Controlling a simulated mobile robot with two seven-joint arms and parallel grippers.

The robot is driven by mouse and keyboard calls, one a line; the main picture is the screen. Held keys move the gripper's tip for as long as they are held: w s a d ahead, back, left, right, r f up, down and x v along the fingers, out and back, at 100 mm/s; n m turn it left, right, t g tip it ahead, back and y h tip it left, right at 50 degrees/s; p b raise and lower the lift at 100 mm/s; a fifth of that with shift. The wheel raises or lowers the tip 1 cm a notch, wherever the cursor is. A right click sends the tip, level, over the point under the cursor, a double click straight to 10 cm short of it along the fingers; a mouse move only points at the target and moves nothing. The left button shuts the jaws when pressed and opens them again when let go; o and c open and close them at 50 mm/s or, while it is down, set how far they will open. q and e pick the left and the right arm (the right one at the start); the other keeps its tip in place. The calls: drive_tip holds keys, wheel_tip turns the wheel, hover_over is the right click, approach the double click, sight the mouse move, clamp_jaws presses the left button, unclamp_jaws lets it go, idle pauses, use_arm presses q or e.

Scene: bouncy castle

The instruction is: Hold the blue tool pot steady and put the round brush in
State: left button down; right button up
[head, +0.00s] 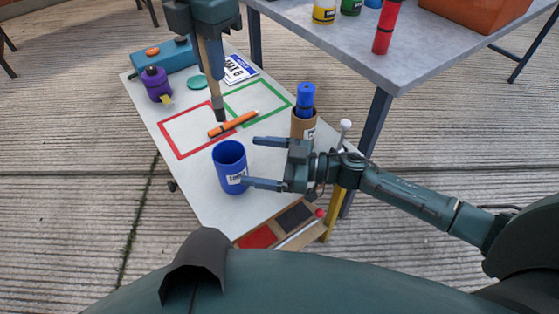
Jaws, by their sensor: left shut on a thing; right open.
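The blue tool pot (222,176) stands upright and open at the top on the white table, with a white label on its side. My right gripper (248,161) is open at the pot's right side, one finger behind and one in front. The front finger overlaps the pot in view; I cannot tell if it touches. My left gripper (203,14) is at the top and shut on the round brush (211,62). The brush has a tan shaft and dark lower end, and hangs nearly upright, beyond the pot and apart from it. Its upper end is hidden in the gripper.
An orange marker-like tool (233,124) lies across the red frame (163,137) and green frame (278,88). A brown holder (300,124) with a blue-topped item stands behind my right gripper. A purple bottle (157,85) and blue box (168,57) stand at the far left.

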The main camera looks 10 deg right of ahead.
sight(216, 155)
drive_tip(key=x, duration=0.6)
drive_tip(key=shift+w+a, duration=0.15)
drive_tip(key=shift+a, duration=0.2)
drive_tip(key=shift+c, duration=0.4)
